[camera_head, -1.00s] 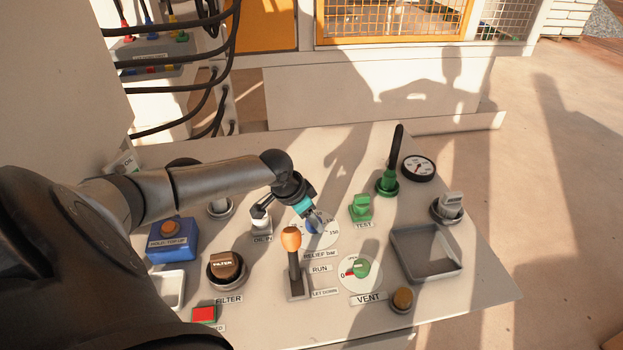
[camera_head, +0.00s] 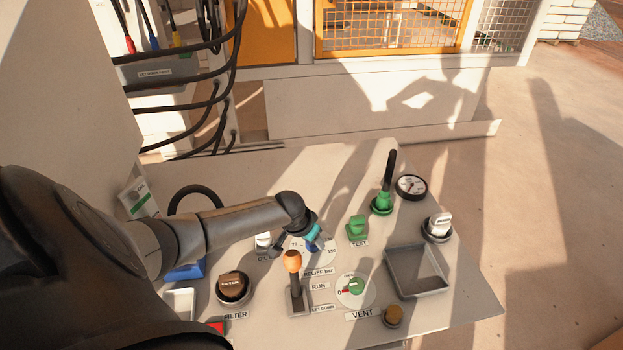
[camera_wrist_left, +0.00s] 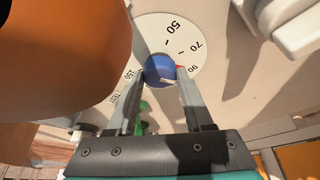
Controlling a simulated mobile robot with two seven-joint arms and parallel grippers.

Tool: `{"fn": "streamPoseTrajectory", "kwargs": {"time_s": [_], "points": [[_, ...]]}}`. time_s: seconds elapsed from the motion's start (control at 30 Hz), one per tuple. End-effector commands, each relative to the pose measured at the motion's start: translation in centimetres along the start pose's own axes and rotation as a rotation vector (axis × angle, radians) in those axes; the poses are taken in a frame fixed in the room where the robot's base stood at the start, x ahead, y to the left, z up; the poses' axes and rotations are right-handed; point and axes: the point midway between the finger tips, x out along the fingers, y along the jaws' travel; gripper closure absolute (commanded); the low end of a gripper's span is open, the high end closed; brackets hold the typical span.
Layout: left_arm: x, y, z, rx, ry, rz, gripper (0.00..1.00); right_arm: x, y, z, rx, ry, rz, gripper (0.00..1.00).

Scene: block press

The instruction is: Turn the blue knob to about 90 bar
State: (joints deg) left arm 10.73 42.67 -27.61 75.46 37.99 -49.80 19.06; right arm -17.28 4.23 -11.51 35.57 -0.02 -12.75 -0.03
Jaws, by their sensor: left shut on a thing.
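The blue knob (camera_wrist_left: 158,69) sits in the middle of a white round dial (camera_wrist_left: 187,32) marked 50, 70, 90 and 150 in the left wrist view. A red mark shows at the knob's edge, close to the 90. My left gripper (camera_wrist_left: 162,74) is shut on the knob, one finger on each side. In the head view my left gripper (camera_head: 311,242) reaches down to the relief dial (camera_head: 325,259) and hides most of the knob. My right gripper is not in view.
An orange-topped lever (camera_head: 293,262) stands just in front of the dial; its ball looms large in the left wrist view (camera_wrist_left: 70,60). A green TEST switch (camera_head: 357,228), a VENT knob (camera_head: 355,287), a grey tray (camera_head: 418,290) and a gauge (camera_head: 410,187) lie to the right.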

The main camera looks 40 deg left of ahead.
Motion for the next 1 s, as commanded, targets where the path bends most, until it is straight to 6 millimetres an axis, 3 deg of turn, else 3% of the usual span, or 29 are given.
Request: {"fn": "streamPoseTrajectory", "kwargs": {"time_s": [0.5, 0.53, 0.77, 1.0], "points": [[-0.07, -0.03, -0.26, -0.014, 0.007, -0.006, 1.0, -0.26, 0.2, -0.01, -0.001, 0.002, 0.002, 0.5], [-0.07, -0.02, -0.26, -0.014, 0.007, -0.006, 0.45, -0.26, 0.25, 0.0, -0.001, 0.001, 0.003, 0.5], [-0.04, 0.0, -0.12, -0.013, 0.003, -0.005, 0.19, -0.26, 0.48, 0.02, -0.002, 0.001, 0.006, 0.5], [-0.04, 0.01, -0.02, -0.012, 0.001, -0.005, 0.19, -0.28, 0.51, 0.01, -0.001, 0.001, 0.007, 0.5]]}}
